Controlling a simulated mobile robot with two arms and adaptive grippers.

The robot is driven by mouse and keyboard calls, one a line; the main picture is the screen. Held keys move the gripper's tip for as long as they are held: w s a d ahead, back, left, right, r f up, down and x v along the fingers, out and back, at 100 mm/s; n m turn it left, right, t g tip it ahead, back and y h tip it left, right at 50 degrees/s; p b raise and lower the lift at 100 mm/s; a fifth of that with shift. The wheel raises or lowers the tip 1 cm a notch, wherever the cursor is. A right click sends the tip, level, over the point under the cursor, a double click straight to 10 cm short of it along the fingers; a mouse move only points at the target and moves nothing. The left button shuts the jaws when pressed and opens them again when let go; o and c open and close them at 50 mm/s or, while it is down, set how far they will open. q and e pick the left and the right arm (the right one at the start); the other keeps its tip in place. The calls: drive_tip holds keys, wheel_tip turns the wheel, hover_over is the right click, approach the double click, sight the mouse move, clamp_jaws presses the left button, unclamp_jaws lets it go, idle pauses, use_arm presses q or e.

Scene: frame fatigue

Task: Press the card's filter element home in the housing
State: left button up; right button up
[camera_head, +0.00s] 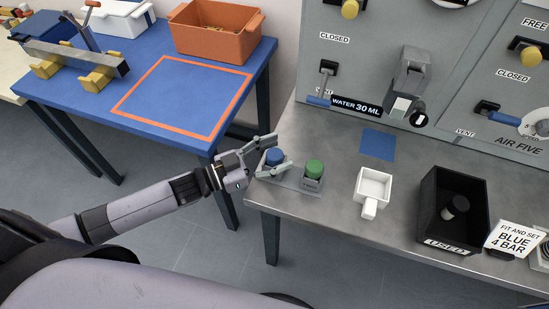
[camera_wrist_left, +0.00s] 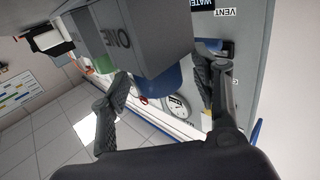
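The card (camera_head: 513,240) reads "FIT AND SET BLUE 4 BAR" and stands at the bench's right. The blue filter element (camera_head: 274,156) sits in a grey holder (camera_head: 291,182) at the bench's left end, beside a green one (camera_head: 314,168). My left gripper (camera_head: 270,157) has its fingers apart on either side of the blue element. In the left wrist view, the blue element (camera_wrist_left: 166,82) shows between the spread fingers (camera_wrist_left: 165,100); contact is not clear. A grey fitting (camera_head: 408,75) on the panel may be the housing. My right gripper is not in view.
A white cup (camera_head: 373,187) and a black "USED" bin (camera_head: 425,215) with a dark cylinder inside stand on the bench (camera_head: 335,150). A blue square (camera_head: 378,144) lies clear behind the cup. A blue table (camera_head: 150,60) with an orange crate (camera_head: 215,30) is at left.

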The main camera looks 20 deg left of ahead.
sight(275, 153)
use_arm(q)
drive_tip(key=c, duration=1.2)
drive_tip(key=shift+r, duration=0.1)
drive_tip(key=shift+c, duration=0.2)
wheel_tip(275, 153, up, 20)
drive_tip(key=shift+p, duration=0.3)
